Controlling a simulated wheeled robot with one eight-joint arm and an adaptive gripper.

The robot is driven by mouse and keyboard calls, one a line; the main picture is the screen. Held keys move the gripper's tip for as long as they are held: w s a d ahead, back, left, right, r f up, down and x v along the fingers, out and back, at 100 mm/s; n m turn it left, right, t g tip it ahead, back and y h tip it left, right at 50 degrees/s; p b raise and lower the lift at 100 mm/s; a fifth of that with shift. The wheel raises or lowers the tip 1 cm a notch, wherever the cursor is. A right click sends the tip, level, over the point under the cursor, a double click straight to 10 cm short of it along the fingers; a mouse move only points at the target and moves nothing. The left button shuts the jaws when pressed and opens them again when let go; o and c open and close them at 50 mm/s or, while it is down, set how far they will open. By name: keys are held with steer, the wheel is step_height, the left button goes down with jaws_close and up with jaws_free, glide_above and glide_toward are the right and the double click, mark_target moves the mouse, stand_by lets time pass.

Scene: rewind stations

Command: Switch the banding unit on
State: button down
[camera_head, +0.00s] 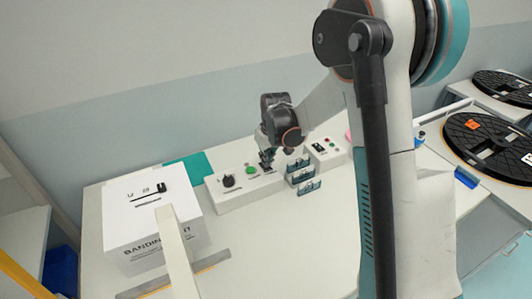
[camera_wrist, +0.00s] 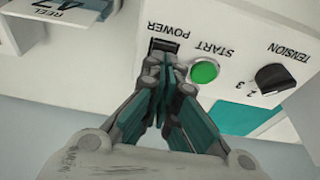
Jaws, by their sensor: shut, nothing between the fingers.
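The white banding unit (camera_head: 152,225) stands at the left of the table, with a dark slider-like part on top. Its likely control box (camera_head: 236,190) lies to the right. In the wrist view its panel is upside down, with a black POWER switch (camera_wrist: 164,45), a green START button (camera_wrist: 204,72) and a TENSION knob (camera_wrist: 272,78). My gripper (camera_head: 266,165) is shut and empty over the switch end of the box. In the wrist view the fingertips (camera_wrist: 165,62) are right at the POWER switch and cover its near edge; I cannot tell whether they touch it. The switch position is unclear.
A second small control box (camera_head: 326,152) and small blue-grey labelled holders (camera_head: 303,175) stand close beside my gripper. Black reels (camera_head: 487,145) lie at the right. A teal mat (camera_head: 188,168) lies behind the control box. The table front (camera_head: 300,240) is clear.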

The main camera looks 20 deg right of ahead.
steer(key=shift+f, duration=0.15)
steer(key=shift+s+f+b, duration=0.3)
steer(key=shift+f+b, duration=0.25)
steer(key=shift+r, duration=0.15)
steer(key=shift+w, duration=0.2)
steer(key=shift+w+a+r, duration=0.1)
steer(key=shift+w, duration=0.55)
steer(key=shift+r, duration=0.1)
